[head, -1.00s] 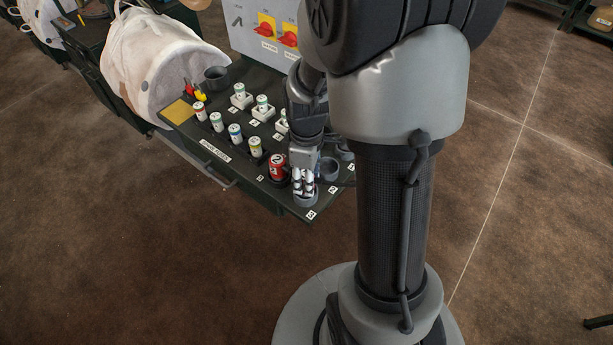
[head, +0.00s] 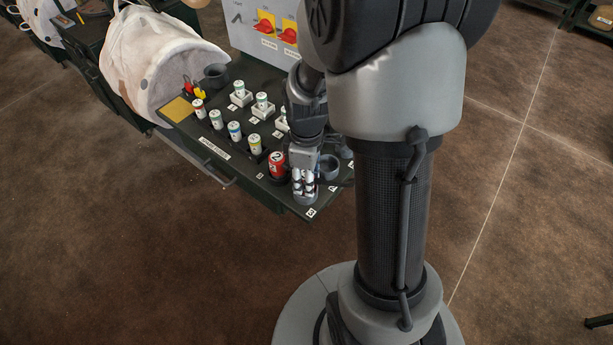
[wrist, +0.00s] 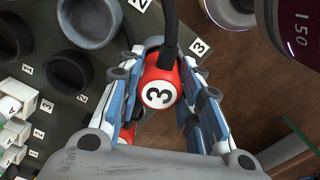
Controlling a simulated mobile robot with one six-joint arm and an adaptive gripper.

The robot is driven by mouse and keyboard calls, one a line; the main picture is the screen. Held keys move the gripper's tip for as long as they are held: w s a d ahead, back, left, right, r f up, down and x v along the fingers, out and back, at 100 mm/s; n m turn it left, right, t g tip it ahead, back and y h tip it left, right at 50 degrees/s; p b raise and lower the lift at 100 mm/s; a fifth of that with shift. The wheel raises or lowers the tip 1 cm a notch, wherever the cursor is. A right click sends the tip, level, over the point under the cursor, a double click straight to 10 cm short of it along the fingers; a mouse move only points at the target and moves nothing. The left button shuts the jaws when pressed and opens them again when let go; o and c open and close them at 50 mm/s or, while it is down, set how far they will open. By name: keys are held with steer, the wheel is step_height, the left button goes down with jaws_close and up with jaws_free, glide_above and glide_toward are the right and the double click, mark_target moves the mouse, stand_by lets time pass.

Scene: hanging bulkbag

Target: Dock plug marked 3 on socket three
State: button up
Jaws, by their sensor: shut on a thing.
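In the wrist view, the red plug marked 3 (wrist: 160,92) has its white-capped end towards the camera and a black cable running up from it. My gripper (wrist: 160,100) is closed around it, one finger on each side. In the head view, my gripper (head: 304,182) is at the panel's front corner, fingers pointing down, over a grey round base. A label 3 (wrist: 199,47) lies just beyond the plug in the wrist view. The plug and fingers hide the socket there, so I cannot tell how deep the plug sits.
Another red plug (head: 277,165) stands close left of my gripper. An empty grey ring (head: 330,168) is behind right. Several small capped cylinders and a dark cup (head: 216,76) stand on the panel. A white bag (head: 160,65) lies at the left. Floor in front is clear.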

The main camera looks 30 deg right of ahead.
steer(key=o, duration=0.8)
steer(key=shift+o, duration=0.2)
step_height(320, 180, up, 11)
steer(key=p, duration=0.9)
steer(key=s+a+r+m+t+b, duration=0.1)
steer(key=s+a+r+m, duration=0.3)
steer(key=r, duration=0.4)
steer(key=s+a+r+m+t+b, duration=0.1)
steer(key=s+a+r+m+t, duration=0.2)
steer(key=s+a+r, duration=0.3)
steer(key=s+r+m, duration=0.1)
steer(key=s, duration=0.2)
steer(key=shift+s+a+r+m+t, duration=0.25)
steer(key=shift+a+r+m+t, duration=0.05)
steer(key=shift+a+r, duration=0.1)
